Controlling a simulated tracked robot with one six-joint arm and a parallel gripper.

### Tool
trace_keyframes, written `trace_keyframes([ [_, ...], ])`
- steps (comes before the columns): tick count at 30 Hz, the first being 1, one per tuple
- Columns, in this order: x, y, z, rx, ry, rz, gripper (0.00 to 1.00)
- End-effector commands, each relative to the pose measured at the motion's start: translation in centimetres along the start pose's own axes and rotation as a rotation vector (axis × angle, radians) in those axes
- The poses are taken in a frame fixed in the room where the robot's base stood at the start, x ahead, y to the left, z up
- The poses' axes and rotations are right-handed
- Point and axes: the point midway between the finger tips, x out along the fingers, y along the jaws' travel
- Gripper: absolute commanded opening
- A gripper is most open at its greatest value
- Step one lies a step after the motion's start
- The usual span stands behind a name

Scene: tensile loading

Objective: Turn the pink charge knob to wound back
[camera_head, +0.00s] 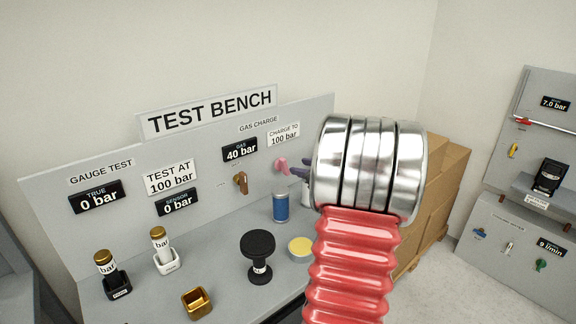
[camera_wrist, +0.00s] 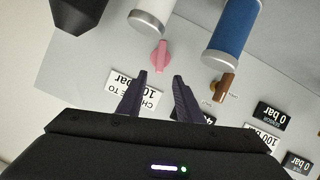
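The pink charge knob (camera_head: 281,165) sits on the grey test bench panel, below the "CHARGE TO 100 bar" label (camera_head: 284,134). It also shows in the wrist view (camera_wrist: 160,56), just beyond the fingertips and roughly centred between them. My gripper (camera_wrist: 160,75) is open and empty, its two dark fingers on either side of a clear gap, apart from the knob. In the head view the finger tips (camera_head: 300,169) show just right of the knob; my arm hides the rest. The gas display (camera_head: 240,150) reads 40 bar.
A brown knob (camera_head: 240,182) is left of the pink one. A blue cylinder (camera_head: 280,207) and a white-and-silver cylinder (camera_wrist: 152,16) stand close to the knobs. A black spool-shaped thing (camera_head: 258,256), a yellow-topped round thing (camera_head: 300,246) and a gold square holder (camera_head: 196,302) are on the bench.

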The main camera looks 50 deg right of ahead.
Motion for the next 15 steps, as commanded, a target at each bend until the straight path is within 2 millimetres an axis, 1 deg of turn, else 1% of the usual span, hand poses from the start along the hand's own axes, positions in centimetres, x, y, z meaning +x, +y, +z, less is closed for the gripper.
trace_keyframes([
  [1, 0.9, -0.1, 0.0, -0.001, 0.0, -0.004, 0.33],
  [3, 2.0, -0.1, 0.1, -0.001, 0.0, -0.003, 0.33],
  [15, 7.7, -0.1, 0.0, -0.002, 0.001, -0.003, 0.33],
])
